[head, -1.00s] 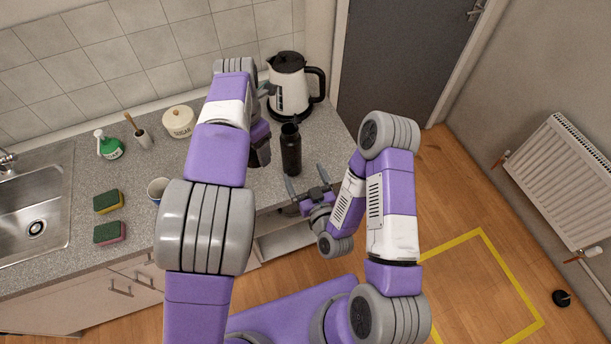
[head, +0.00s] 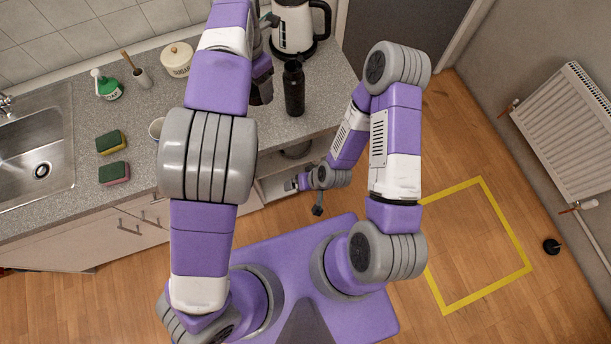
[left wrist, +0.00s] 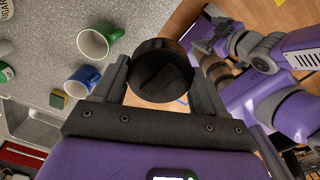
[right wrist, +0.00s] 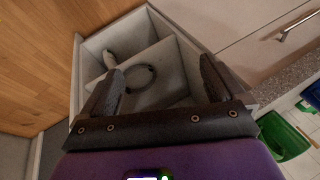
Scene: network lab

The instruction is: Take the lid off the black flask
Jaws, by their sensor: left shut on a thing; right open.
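The black flask (head: 294,92) stands upright on the counter in the head view, left of its right end. My left gripper (head: 261,90) is just left of it, partly hidden by my arm. In the left wrist view the left gripper (left wrist: 160,80) is shut on a round black piece, the lid (left wrist: 160,68), apart from the flask. The flask does not show there; the lid may cover it. My right gripper (head: 304,196) is open and empty, low at the counter front; in the right wrist view its fingers (right wrist: 160,80) point down at an open drawer.
The open drawer (right wrist: 90,48) holds a dark ring. A kettle (head: 292,25) stands behind the flask.

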